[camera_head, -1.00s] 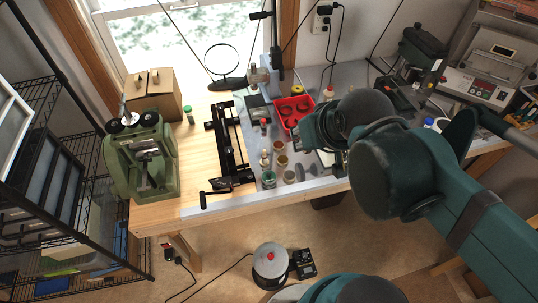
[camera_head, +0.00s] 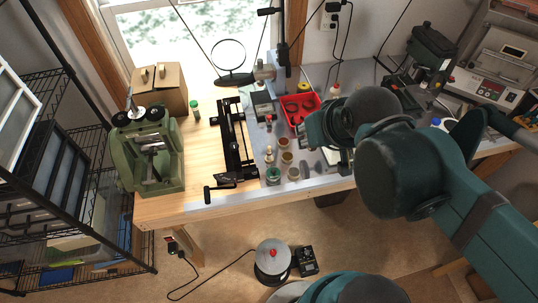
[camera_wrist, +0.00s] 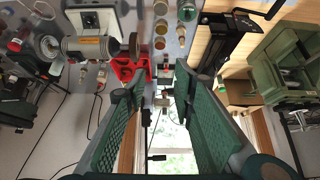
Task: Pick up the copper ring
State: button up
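I cannot make out a copper ring for certain in either view; items on the bench are too small to tell apart. A red tray (camera_head: 316,101) on the bench holds dark round shapes that I cannot identify. It also shows in the wrist view (camera_wrist: 124,71), left of my gripper's fingertips. My gripper (camera_wrist: 158,88) is open, its two green ribbed fingers wide apart with nothing held between them. It is above the bench. In the head view my own arm covers most of the gripper and the bench beneath it.
Several small jars (camera_head: 287,157) stand near the bench's front edge. A black rail frame (camera_head: 235,140) lies left of them. A green machine (camera_head: 148,160) and a cardboard box (camera_head: 160,92) stand at the left. Bare wood (camera_head: 200,145) between machine and frame is clear.

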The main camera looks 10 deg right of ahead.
jog(key=n+g+h+p, duration=0.1)
jog(key=n+g+p, duration=0.4)
jog(key=n, duration=1.4)
send_over(269, 153)
jog(key=b, duration=0.2)
jog(key=shift+g, duration=0.8)
jog(key=f, duration=1.5)
jog(key=shift+w+a, duration=0.2)
jog(key=shift+w+a+f+n, duration=0.15)
jog(key=shift+a+f+n, duration=0.05)
jog(key=shift+f+n, duration=0.45)
jog(key=shift+d+f, duration=0.15)
jog(key=shift+f, duration=1.15)
